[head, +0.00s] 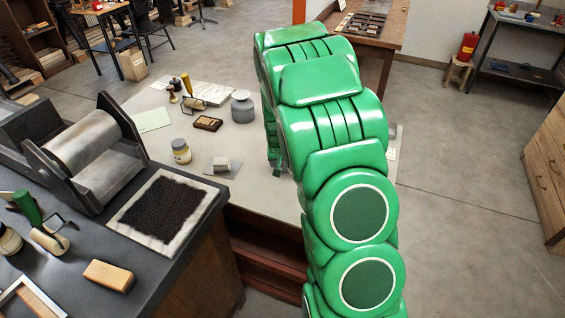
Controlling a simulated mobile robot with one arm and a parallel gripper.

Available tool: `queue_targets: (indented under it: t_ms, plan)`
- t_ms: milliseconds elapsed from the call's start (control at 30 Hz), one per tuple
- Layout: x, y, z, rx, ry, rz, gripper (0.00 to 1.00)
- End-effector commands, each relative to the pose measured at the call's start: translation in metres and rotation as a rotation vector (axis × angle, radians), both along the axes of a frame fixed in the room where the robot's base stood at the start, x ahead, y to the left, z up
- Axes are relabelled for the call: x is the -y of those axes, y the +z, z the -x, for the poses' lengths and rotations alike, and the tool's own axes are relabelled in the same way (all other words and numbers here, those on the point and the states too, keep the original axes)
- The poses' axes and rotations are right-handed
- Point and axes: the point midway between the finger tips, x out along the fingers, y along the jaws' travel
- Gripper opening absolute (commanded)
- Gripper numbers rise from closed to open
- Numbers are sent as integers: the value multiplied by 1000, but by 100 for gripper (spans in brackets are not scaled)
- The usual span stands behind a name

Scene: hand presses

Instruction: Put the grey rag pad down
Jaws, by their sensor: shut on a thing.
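My green arm reaches over the pale table (185,97) in the head view. A narrow part of my gripper (274,162) shows at the left edge of the arm, low over the table's right half. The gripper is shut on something. The held thing, the grey rag pad by the task's name, is hidden behind the arm, so I cannot see whether it touches the table. A flat grey piece with a small pale block (222,163) on it lies on the table, left of my gripper.
A jar (181,151), a dark wooden tray (208,123) and a grey pot (243,107) stand on the pale table. The dark press bench (180,255) at left bears a roller press (85,150) and an inked plate (168,208). Bare tabletop shows around my gripper's left side.

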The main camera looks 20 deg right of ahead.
Motion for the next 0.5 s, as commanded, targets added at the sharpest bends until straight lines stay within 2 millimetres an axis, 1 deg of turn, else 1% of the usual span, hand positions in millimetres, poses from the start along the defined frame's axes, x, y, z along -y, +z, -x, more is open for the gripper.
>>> queue_targets:
  t_ms: [67, 233, 267, 433, 500]
  plan:
    - [0, -5, 0, -1, 0, 0, 32]
    - [0, -5, 0, 0, 0, 0, 31]
    - [0, -5, 0, 0, 0, 0, 68]
    - [0, -5, 0, 0, 0, 0, 94]
    - [0, -4, 0, 1, 0, 0, 94]
